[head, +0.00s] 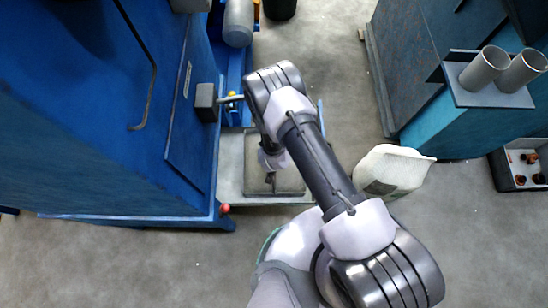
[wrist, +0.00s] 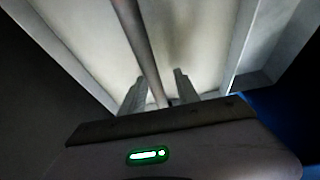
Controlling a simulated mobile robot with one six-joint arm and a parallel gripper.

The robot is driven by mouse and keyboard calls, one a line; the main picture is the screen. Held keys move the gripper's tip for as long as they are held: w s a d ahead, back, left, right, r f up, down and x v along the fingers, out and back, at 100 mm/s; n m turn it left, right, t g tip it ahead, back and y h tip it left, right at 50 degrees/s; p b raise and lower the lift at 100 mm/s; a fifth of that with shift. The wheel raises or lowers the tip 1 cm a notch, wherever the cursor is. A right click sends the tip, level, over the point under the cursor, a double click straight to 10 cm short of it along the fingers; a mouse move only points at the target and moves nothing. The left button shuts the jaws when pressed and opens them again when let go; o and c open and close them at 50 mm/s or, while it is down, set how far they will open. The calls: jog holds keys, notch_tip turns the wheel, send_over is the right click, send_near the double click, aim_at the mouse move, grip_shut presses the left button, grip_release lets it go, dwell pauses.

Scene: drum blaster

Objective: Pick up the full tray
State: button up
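The tray (head: 290,193) is square and grey with a pale beige fill. It sits low beside the blue machine in the head view, partly hidden by my arm. In the wrist view its pale inside and a side wall (wrist: 243,55) fill the upper part. A dark bar (wrist: 143,50) runs over the tray and down between my fingers. My gripper (wrist: 160,88) is open, one finger on each side of the bar, with gaps visible. In the head view my gripper (head: 271,178) is over the tray, mostly hidden by my wrist.
The blue machine (head: 110,150) stands left, with a red knob (head: 225,209) at its lower corner. A white sack (head: 392,171) stands right of the tray. A dark crate (head: 522,166) is far right. The front floor is clear.

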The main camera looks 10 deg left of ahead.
jog(key=shift+w+f, duration=0.1)
jog(key=shift+f, duration=0.1)
grip_shut()
dwell(1.2)
